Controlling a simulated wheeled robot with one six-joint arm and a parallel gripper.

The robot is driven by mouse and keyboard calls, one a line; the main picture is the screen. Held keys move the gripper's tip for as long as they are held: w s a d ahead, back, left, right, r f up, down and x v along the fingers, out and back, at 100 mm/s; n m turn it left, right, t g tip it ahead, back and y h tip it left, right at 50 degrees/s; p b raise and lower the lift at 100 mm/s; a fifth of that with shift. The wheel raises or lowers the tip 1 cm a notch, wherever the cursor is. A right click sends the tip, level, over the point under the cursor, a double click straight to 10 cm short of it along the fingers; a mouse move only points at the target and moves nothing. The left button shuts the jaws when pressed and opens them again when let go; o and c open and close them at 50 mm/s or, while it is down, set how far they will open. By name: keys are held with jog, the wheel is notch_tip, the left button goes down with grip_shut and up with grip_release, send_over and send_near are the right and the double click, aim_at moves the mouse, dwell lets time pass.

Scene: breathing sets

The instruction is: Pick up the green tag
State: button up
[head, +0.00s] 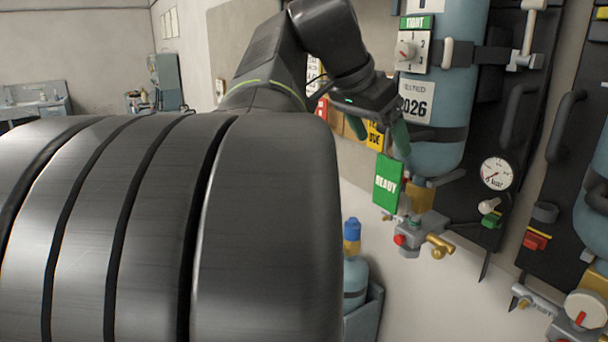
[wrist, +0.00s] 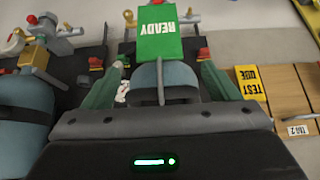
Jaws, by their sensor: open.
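The green tag (head: 387,182) with white READY lettering hangs by the valve at the lower end of a blue cylinder (head: 436,150). In the wrist view the green tag (wrist: 159,40) appears upside down at top centre, just beyond and between the fingertips. My gripper (head: 380,134) is above the tag in the head view, fingers spread and empty. In the wrist view my gripper (wrist: 162,72) shows two greenish fingers apart, either side of the tag's lower end. I see no contact with the tag; the exact gap cannot be told.
A yellow TEST DUE tag (wrist: 250,82) hangs on a wooden board to the right in the wrist view. A valve with a brass fitting (head: 438,246) sits below the green tag. A pressure gauge (head: 496,173) is at the right. A small blue-capped cylinder (head: 353,270) stands below.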

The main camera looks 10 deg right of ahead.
aim_at(389, 169)
jog(key=p+x, duration=0.1)
jog(key=x, duration=0.4)
jog(key=c, duration=1.3)
